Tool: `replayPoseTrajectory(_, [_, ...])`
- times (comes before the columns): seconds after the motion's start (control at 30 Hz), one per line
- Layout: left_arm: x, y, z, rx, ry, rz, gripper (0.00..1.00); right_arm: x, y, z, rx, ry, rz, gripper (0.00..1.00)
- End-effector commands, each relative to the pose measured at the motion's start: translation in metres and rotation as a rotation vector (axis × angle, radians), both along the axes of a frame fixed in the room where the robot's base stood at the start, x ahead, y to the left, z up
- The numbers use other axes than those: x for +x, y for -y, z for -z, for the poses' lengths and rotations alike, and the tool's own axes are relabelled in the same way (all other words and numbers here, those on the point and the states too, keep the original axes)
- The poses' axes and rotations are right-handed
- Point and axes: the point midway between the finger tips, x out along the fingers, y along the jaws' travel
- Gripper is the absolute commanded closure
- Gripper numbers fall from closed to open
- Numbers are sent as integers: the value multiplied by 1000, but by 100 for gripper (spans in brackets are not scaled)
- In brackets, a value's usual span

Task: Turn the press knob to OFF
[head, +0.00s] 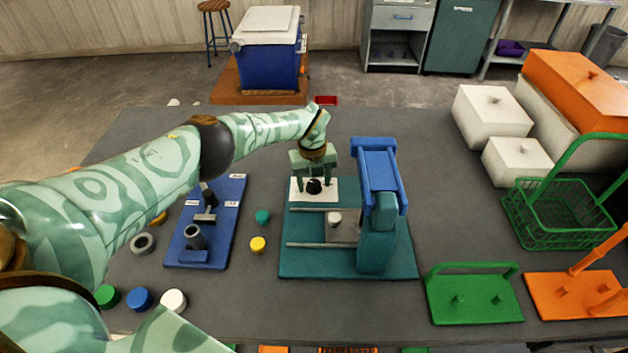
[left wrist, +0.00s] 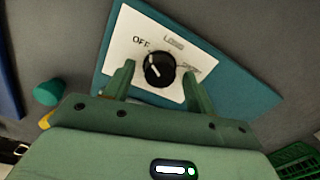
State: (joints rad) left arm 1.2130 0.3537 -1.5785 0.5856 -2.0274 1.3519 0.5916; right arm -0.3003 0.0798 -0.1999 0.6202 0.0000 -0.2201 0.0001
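The press knob (left wrist: 160,69) is black and round, on a white label plate (left wrist: 125,50) with the word OFF at its upper left and two more labels, too blurred to read, to the right. A light mark on the knob leans up and left, roughly toward OFF; its exact setting is hard to tell. In the head view the knob (head: 314,187) sits at the back left of the teal press (head: 300,263). My left gripper (head: 314,184) points down over it, open, with one finger on each side and gaps between fingers and knob. My right gripper is not in view.
The press's blue-topped column (head: 375,165) stands close to the right of my left gripper. A blue fixture board (head: 228,215) lies to the left, with teal and yellow caps (head: 258,244) between. A green basket (head: 545,215) and green rack (head: 473,300) stand to the right.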

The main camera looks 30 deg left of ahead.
Motion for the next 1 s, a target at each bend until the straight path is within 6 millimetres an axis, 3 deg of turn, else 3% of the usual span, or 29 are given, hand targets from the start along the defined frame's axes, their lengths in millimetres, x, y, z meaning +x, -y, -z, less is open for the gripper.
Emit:
replayPoseTrajectory(0.23, [0, 0, -12, 0, 0, 1, 44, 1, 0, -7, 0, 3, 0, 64])
replayPoseTrajectory(0.5, [-1, -2, -81, 1, 4, 2, 44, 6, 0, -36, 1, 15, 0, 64])
replayPoseTrajectory(0.7, [-2, -3, -129, 0, 3, 1, 44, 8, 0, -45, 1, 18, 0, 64])
replayPoseTrajectory(0.83, [-2, -3, -150, 0, 1, 1, 44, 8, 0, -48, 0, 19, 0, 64])
replayPoseTrajectory(1.0, [-3, -4, -162, 1, -1, -1, 44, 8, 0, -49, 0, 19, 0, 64])
